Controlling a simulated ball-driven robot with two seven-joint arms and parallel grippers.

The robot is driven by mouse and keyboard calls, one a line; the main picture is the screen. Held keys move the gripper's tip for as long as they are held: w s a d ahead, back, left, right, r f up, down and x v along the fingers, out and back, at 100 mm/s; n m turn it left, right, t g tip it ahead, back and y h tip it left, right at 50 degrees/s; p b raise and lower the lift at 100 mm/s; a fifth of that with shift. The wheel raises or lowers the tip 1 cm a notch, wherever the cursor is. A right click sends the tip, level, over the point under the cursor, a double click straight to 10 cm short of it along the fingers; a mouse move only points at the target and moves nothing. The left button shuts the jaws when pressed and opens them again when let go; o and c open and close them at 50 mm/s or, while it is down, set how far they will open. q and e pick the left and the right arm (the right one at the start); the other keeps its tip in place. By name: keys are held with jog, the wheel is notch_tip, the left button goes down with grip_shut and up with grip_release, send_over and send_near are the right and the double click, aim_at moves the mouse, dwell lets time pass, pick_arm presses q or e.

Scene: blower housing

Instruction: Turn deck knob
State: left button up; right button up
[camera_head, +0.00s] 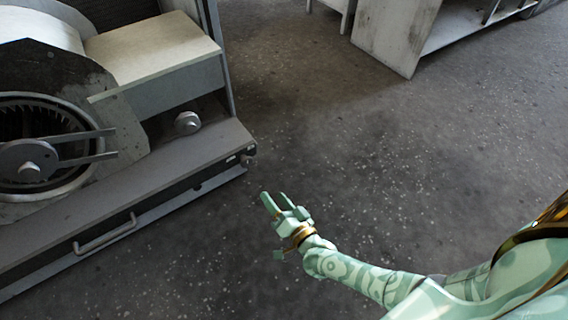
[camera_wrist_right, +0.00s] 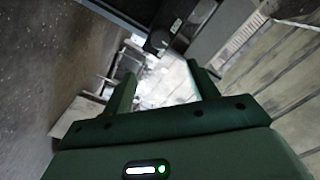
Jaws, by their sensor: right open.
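The deck knob (camera_head: 187,122), a small pale round knob, sits on the grey deck (camera_head: 150,168) of the blower housing, below a cream box. My right gripper (camera_head: 274,197) is over the floor, right of the deck's front corner and apart from the knob. Its two fingers are spread with nothing between them. My left gripper is out of view.
The blower housing (camera_head: 75,80) with its round fan opening stands at the left. A handle (camera_head: 105,234) is on the deck's front face, and a small fitting (camera_head: 249,153) is at its right end. A pale cabinet (camera_head: 397,35) stands at the back. The floor between is clear.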

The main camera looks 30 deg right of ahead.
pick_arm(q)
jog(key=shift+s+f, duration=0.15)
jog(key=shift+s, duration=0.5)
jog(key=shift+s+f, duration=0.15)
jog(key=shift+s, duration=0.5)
pick_arm(e)
jog(key=shift+s, duration=1.2)
pick_arm(q)
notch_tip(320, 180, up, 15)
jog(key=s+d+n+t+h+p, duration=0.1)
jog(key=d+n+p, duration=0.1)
jog(key=p, duration=1.9)
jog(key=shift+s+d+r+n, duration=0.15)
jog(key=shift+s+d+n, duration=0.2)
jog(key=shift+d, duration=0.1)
pick_arm(e)
jog(key=s+d+f+n+g, duration=0.2)
jog(key=s+n+g, duration=0.4)
jog(key=s, duration=2.1)
jog(key=s+d+f+n+g, duration=0.2)
jog(key=s+n+g, duration=0.4)
jog(key=s, duration=2)
jog(key=g, duration=0.6)
jog(key=shift+s+n+h, duration=0.3)
jog(key=shift+s, duration=0.05)
jog(key=shift+w+f, duration=0.1)
